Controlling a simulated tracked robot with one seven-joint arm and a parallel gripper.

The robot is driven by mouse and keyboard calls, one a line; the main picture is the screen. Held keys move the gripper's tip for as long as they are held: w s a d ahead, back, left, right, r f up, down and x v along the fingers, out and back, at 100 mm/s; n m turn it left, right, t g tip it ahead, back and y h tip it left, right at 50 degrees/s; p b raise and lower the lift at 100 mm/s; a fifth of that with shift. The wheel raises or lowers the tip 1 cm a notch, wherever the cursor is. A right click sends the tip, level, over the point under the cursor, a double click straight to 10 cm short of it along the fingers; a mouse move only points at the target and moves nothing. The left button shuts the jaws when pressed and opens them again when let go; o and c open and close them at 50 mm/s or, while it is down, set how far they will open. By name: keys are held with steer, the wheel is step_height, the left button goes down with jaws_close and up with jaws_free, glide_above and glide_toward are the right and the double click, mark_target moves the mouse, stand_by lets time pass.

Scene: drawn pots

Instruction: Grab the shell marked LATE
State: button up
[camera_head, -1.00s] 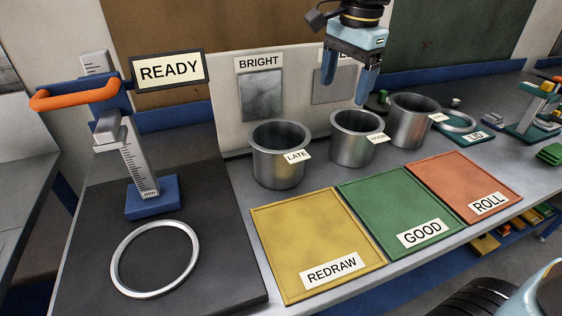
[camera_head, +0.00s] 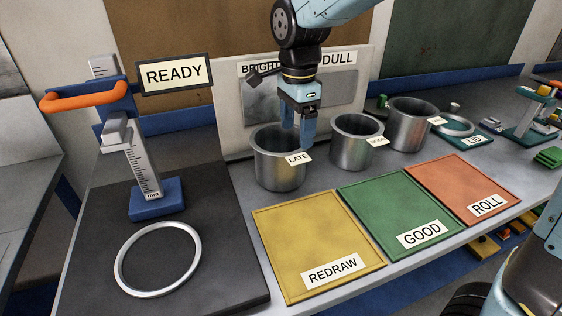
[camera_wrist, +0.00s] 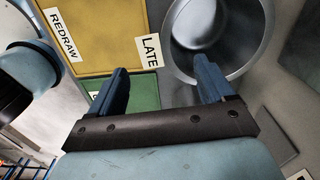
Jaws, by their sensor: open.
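The shell marked LATE (camera_head: 278,170) is an open-topped grey metal pot standing upright on the bench, left of two similar pots. Its tag sticks out at its front right rim. My gripper (camera_head: 297,136) is open and empty, pointing down at the right part of its rim. In the wrist view the LATE shell (camera_wrist: 237,65) is at upper right, and its tag lies between the fingers of my gripper (camera_wrist: 160,64). The right finger overlaps the shell's wall and the left finger is outside it. I cannot tell the exact height of the fingertips over the rim.
The middle pot (camera_head: 356,147) and right pot (camera_head: 410,130) stand close by on the right. Yellow REDRAW (camera_head: 305,235), green GOOD (camera_head: 385,205) and red ROLL (camera_head: 455,180) trays lie in front. A gauge stand (camera_head: 150,195) with a READY sign (camera_head: 174,73) is left.

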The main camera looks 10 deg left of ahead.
mark_target(297, 156)
steer(key=shift+s+d+f, duration=0.1)
steer(key=shift+s+f, duration=0.05)
steer(key=shift+f, duration=1.3)
steer(key=shift+s+d+f, duration=0.1)
steer(key=shift+f, duration=1.3)
jaws_close()
